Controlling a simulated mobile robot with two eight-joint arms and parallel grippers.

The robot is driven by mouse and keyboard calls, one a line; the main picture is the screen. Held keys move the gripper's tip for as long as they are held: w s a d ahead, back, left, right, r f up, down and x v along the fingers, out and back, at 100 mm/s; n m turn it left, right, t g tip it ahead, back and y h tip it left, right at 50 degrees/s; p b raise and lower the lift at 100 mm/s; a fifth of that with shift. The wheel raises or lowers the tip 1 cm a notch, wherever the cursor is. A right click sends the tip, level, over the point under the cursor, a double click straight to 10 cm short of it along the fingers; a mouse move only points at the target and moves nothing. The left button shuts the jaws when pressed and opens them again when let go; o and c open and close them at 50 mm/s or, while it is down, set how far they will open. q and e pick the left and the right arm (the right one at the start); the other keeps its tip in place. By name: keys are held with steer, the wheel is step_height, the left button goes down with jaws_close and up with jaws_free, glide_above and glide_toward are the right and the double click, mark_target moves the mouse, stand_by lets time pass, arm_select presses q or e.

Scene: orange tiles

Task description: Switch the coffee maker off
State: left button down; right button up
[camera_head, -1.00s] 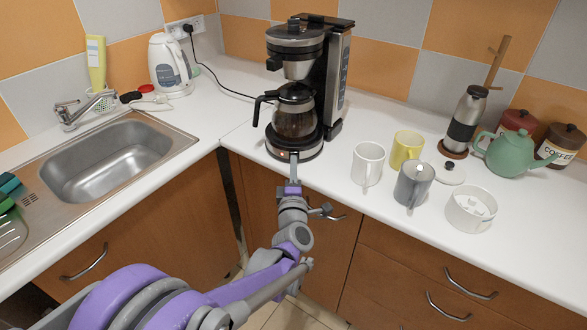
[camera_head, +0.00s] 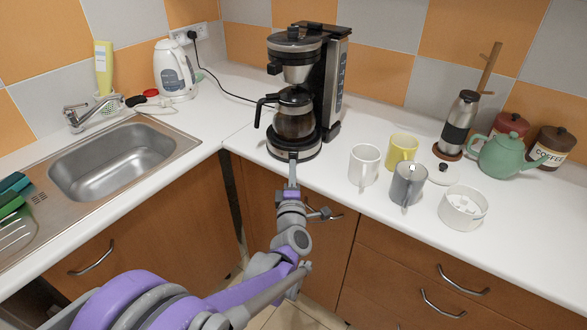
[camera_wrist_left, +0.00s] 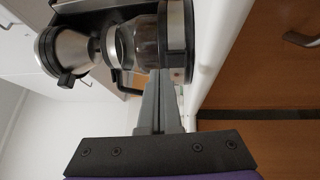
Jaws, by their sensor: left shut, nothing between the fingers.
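The coffee maker (camera_head: 298,92) stands upright on the white counter, black and silver, with a glass carafe (camera_head: 294,114) on its round base. My left gripper (camera_head: 293,160) is shut and empty, its fingertips at the front of the coffee maker's base. In the left wrist view the coffee maker (camera_wrist_left: 174,40) appears turned on its side, and the closed fingers (camera_wrist_left: 160,80) reach up to its base. I cannot tell whether the tips touch it. The fingertips hide part of the base front, and no switch can be made out there. My right gripper is not in view.
A white mug (camera_head: 364,164), a yellow mug (camera_head: 402,151), a grey mug (camera_head: 408,184) and a white bowl (camera_head: 463,208) stand to the right. A green teapot (camera_head: 507,155) is farther right. A kettle (camera_head: 174,72) and sink (camera_head: 125,160) are at left.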

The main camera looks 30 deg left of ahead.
arm_select(q)
steer(key=r+v, duration=0.2)
steer(key=v, duration=0.8)
steer(key=shift+r+p, duration=0.2)
steer(key=shift+p, duration=0.1)
steer(key=shift+s+d, duration=0.1)
steer(key=s+d+r+m+g+h+p, duration=0.1)
steer(key=s+d+m+h+p, duration=0.15)
steer(key=d+m+h, duration=0.35)
steer(key=s+d+r+m+g+h+p, duration=0.1)
steer(key=d+r+m+h+p, duration=0.1)
steer(key=d+m+h+p, duration=0.5)
steer(key=s+a+f+m+g+y+p, duration=0.1)
steer(key=s+f+m+g, duration=0.2)
steer(key=s, duration=0.5)
steer(key=s+a+f+m+g+y+p, duration=0.1)
steer(key=s+f+m+g+y, duration=0.1)
steer(key=s+m+g, duration=0.4)
steer(key=s+f+m, duration=0.1)
steer(key=s, duration=0.1)
steer(key=shift+s+a+m+g+y, duration=0.3)
steer(key=shift+s+a+m, duration=0.05)
steer(key=shift+s+m, duration=0.05)
